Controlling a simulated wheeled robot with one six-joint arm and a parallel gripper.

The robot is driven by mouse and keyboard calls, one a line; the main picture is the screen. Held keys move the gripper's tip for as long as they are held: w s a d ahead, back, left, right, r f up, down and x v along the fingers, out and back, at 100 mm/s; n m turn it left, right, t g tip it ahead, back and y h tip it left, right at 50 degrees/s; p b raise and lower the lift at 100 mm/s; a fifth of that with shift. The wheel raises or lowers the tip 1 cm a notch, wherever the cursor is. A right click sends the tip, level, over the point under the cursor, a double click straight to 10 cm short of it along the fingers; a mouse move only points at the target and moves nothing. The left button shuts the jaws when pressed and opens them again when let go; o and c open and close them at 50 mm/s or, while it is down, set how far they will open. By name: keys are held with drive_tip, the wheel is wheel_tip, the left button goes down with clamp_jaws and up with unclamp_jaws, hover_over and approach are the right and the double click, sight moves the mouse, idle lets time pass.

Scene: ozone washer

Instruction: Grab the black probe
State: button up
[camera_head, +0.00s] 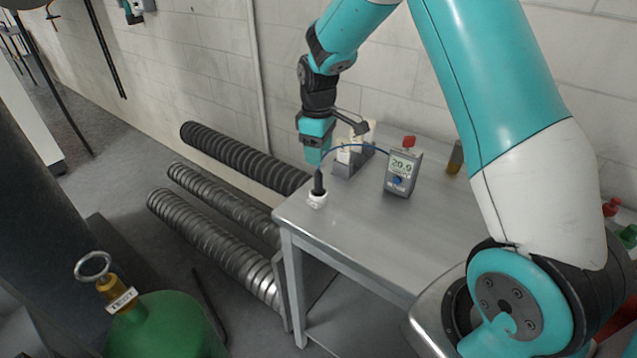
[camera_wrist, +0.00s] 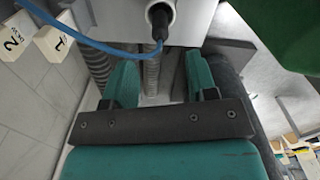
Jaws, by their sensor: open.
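The black probe (camera_head: 318,183) stands upright in a small white round holder (camera_head: 316,201) at the left corner of the metal table. In the wrist view the probe (camera_wrist: 159,24) shows at the top centre, beyond my fingertips, with a blue cable (camera_wrist: 80,40) running left from it. My gripper (camera_head: 313,158) is above the probe in the head view, pointing down. In the wrist view its two teal fingers (camera_wrist: 160,72) are apart with nothing between them. The probe's lower end is hidden in the holder.
A grey meter (camera_head: 401,174) reading about 20.0 stands on the table (camera_head: 365,235), near cream labelled pieces (camera_head: 352,148). The blue cable reaches the meter. Corrugated hoses (camera_head: 215,215) lie left of the table. A green cylinder (camera_head: 165,325) stands at the front left.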

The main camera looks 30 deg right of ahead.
sight(319, 173)
wheel_tip(319, 173, down, 4)
drive_tip(key=shift+f+p, duration=0.1)
drive_tip(key=shift+p, duration=0.35)
wheel_tip(319, 173, down, 4)
drive_tip(key=shift+s+f+p, duration=0.1)
drive_tip(key=shift+s+p, duration=0.05)
drive_tip(key=shift+p, duration=1.1)
drive_tip(key=shift+f, duration=0.5)
clamp_jaws()
